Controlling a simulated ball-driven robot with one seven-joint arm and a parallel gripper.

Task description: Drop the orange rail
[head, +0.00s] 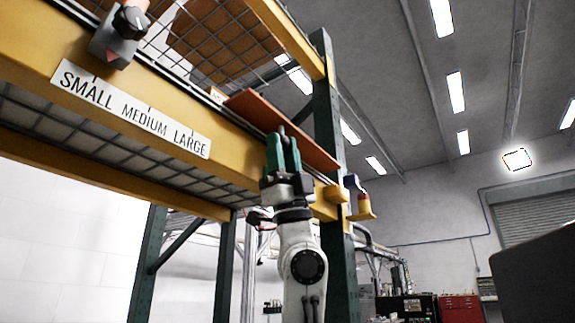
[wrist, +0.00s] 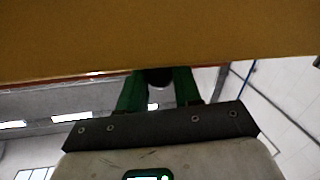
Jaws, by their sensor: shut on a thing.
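The orange rail (head: 252,107) is a long, flat orange-brown plank. In the head view it slants down to the right along the top of the yellow rack beam, tilted. My gripper (head: 283,140) has green fingers and is in front of the rail's middle. It is shut on the rail, with a dark rounded piece between the fingers; the exact contact is hard to see. In the wrist view the green fingers (wrist: 158,88) reach up to a broad ochre surface (wrist: 150,35) with a thin orange edge. I cannot tell whether the rail touches the beam.
The yellow beam (head: 235,150) carries a white sign (head: 130,108) reading SMALL MEDIUM LARGE. Wire mesh (head: 225,45) lies above, and a dark green post (head: 325,90) stands right of my gripper. A grey device (head: 120,38) is mounted at upper left. Open room lies to the right.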

